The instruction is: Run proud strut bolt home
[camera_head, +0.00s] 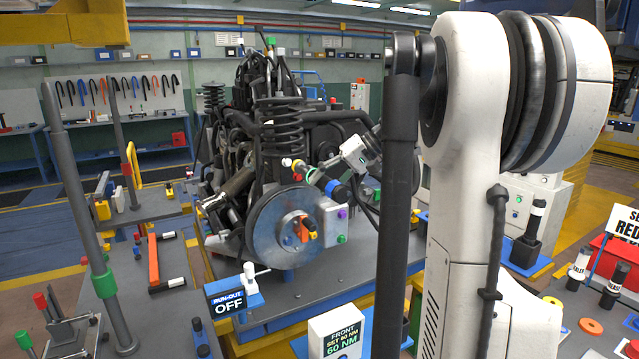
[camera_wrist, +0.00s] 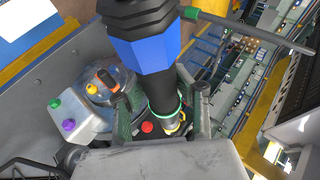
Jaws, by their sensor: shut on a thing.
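My gripper (camera_head: 322,170) is shut on a black tool with a blue collar (camera_head: 339,191). I cannot tell whether this end is the bolt or whether the tip is seated; the bolt's shank is hidden.
A grey caliper (camera_head: 333,222) with purple and green caps sits right of the disc. A RUN-OUT OFF sign (camera_head: 229,300) and a 60 NM sign (camera_head: 345,341) stand in front. A left-hand bench (camera_head: 150,208) holds loose tools.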

